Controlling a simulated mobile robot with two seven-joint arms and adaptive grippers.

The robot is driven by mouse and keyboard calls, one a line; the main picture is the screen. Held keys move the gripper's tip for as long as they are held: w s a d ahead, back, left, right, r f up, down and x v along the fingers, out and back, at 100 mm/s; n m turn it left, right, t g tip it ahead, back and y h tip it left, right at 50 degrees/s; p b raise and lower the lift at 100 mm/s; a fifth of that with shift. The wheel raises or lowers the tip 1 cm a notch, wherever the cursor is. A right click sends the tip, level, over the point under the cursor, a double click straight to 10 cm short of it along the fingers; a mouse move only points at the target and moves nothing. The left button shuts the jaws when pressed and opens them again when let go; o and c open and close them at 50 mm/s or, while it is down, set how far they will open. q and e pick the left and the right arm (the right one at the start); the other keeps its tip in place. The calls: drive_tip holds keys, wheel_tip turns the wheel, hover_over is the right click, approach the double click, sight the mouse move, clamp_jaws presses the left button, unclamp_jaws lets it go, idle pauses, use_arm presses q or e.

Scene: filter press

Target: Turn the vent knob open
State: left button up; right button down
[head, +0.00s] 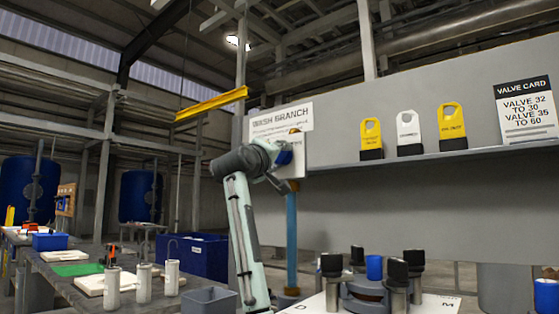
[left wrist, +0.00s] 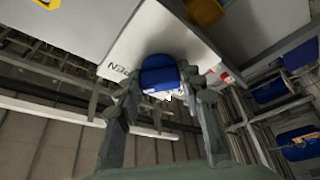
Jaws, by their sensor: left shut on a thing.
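The blue vent knob (left wrist: 158,74) is between the two fingers of my left gripper (left wrist: 163,92) in the left wrist view. The fingers are shut on its sides. Behind it is a white plate (left wrist: 135,58) with lettering that reads "PEN", its first part hidden. In the head view my left gripper (head: 280,167) is raised at the left end of the grey panel, and a bit of the blue knob (head: 285,157) shows past it. The gripper hides most of the knob there. My right gripper does not show.
A "WASH BRANCH" sign (head: 280,120) is just above the gripper. A blue pipe (head: 291,235) runs down below it. Yellow and white tags (head: 408,132) stand on a ledge at right. Black-topped posts (head: 331,265) stand below; a cluttered bench (head: 75,285) is at left.

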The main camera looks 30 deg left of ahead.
use_arm(q)
drive_tip(key=shift+f+m+t+h, duration=0.15)
drive_tip(key=shift+m+t+h, duration=0.15)
drive_tip(key=shift+m, duration=0.7)
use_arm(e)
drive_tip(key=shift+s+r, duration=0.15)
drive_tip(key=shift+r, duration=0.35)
use_arm(q)
drive_tip(key=o, duration=1.2)
drive_tip(key=shift+c, duration=0.2)
drive_tip(key=shift+s, duration=0.1)
drive_tip(key=v, duration=1.2)
